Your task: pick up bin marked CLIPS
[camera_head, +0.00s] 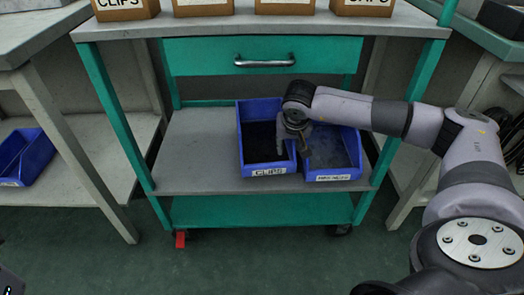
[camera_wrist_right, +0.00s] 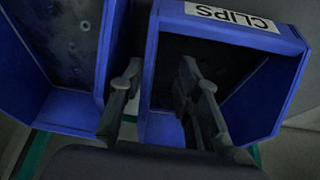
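The blue bin marked CLIPS (camera_head: 268,172) stands on the cart's middle shelf, its label facing front. A second blue bin (camera_head: 333,178) with a label I cannot read clearly stands close to its right. My right gripper (camera_head: 293,146) is over the wall between the two bins. In the right wrist view the CLIPS bin (camera_wrist_right: 288,85) appears with its label upside down. There my right gripper (camera_wrist_right: 160,92) is open, one finger over the CLIPS bin's inside and the other beyond its side wall. Whether the fingers touch the wall I cannot tell. My left gripper is out of view.
The grey shelf (camera_head: 190,160) is bare left of the bins. A closed green drawer (camera_head: 210,58) with a metal handle is above it. Cardboard boxes, including one marked CLIPS (camera_head: 122,10), stand on the cart's top. Another blue bin (camera_head: 28,155) sits on a shelf at far left.

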